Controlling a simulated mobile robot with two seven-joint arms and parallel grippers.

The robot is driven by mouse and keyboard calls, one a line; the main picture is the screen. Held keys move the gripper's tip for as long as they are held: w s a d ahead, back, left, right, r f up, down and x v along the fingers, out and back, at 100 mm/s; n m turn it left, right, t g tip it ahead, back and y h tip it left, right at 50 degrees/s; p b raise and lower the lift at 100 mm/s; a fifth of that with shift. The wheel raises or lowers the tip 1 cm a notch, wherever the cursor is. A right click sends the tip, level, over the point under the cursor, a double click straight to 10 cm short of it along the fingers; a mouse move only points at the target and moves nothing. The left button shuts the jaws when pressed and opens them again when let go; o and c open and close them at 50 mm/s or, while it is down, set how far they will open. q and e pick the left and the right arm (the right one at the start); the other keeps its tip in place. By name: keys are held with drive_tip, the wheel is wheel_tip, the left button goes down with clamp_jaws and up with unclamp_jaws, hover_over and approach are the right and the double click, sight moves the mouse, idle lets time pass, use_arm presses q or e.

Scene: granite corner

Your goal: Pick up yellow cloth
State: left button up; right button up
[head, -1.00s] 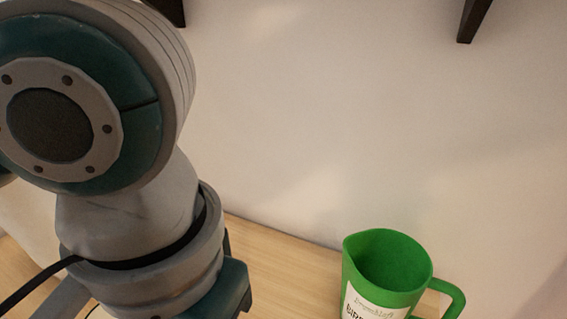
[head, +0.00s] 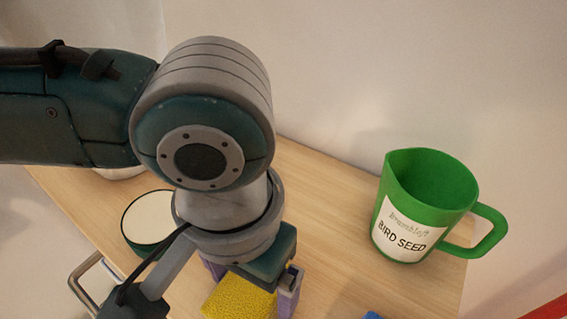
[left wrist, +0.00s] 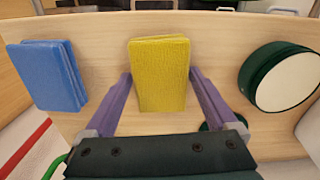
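The yellow cloth (head: 238,302) is a folded, textured block on the wooden surface, partly cut off by the bottom edge of the head view. It shows whole in the left wrist view (left wrist: 160,72). My left gripper (head: 250,285) points down over it with purple fingers apart. In the left wrist view the fingers (left wrist: 160,78) stand on either side of the cloth, close to its side edges. The gripper is open. I cannot tell whether a finger touches the cloth. My right gripper is not in view.
A green jug (head: 425,195) labelled "BIRD SEED" stands on the wooden table (head: 320,190) at right. A round green container with a white top (head: 148,218) is at left. A folded blue cloth (left wrist: 46,76) lies beside the yellow one. A pale wall rises behind.

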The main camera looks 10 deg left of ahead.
sight(251, 288)
use_arm(q)
drive_tip(key=c, duration=1)
drive_tip(key=shift+r, duration=0.15)
wheel_tip(251, 288, up, 20)
drive_tip(key=p, duration=0.4)
drive_tip(key=o, duration=0.9)
drive_tip(key=shift+c, duration=0.2)
drive_tip(key=c, duration=0.7)
